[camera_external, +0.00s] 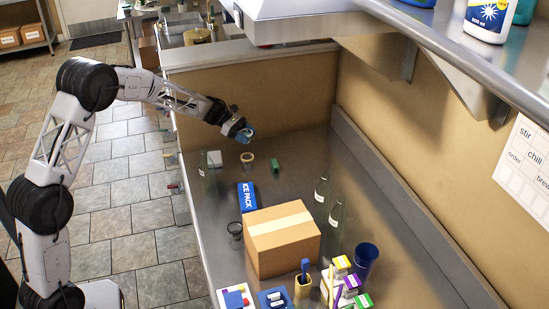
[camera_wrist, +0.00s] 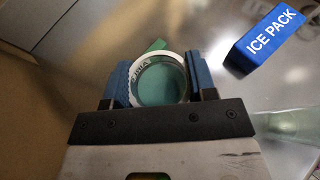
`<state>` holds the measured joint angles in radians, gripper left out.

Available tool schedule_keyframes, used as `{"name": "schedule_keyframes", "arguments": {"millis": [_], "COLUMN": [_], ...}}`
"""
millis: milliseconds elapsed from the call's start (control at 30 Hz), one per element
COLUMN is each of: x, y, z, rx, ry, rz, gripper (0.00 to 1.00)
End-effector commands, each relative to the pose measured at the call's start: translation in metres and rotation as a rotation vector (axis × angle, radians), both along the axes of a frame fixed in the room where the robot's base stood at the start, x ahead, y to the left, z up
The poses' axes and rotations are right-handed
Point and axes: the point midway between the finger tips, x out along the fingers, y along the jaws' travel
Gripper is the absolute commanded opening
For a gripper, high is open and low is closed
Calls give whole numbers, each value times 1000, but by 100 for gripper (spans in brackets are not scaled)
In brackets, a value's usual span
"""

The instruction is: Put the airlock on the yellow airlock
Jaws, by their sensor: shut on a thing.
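My gripper (camera_external: 240,129) is above the far end of the steel counter. In the wrist view its blue fingers (camera_wrist: 162,80) are shut on a round thing with a pale, lettered rim and a teal middle (camera_wrist: 160,79), likely the airlock. It also shows as a small blue-teal shape at my gripper in the external view (camera_external: 247,133). A small round thing with a tan rim (camera_external: 247,157) stands on the counter just below my gripper, apart from it. I cannot tell whether this is the yellow airlock.
A green block (camera_external: 275,165) stands near the tan-rimmed thing. A blue ice pack (camera_external: 247,196), a dark cup (camera_external: 235,230) and a cardboard box (camera_external: 282,246) lie nearer. Glass bottles (camera_external: 321,188) stand right. A low wall (camera_external: 265,90) closes the far end.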

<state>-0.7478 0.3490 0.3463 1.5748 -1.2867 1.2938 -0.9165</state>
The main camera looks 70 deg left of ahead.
Motion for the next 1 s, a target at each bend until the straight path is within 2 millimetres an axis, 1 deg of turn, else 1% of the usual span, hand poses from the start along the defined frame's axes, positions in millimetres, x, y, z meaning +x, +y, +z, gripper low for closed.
{"name": "schedule_keyframes", "arguments": {"millis": [100, 200, 300, 733, 867, 1000], "x": [0, 0, 0, 0, 0, 0], "y": [0, 0, 0, 0, 0, 0], "z": [-18, -30, -38, -43, -53, -68], "rx": [-1, 0, 1, 0, -1, -1], "ry": [1, 1, 1, 0, 1, 1], "rz": [0, 0, 0, 0, -1, -1], "gripper": [28, 28, 28, 28, 28, 28]}}
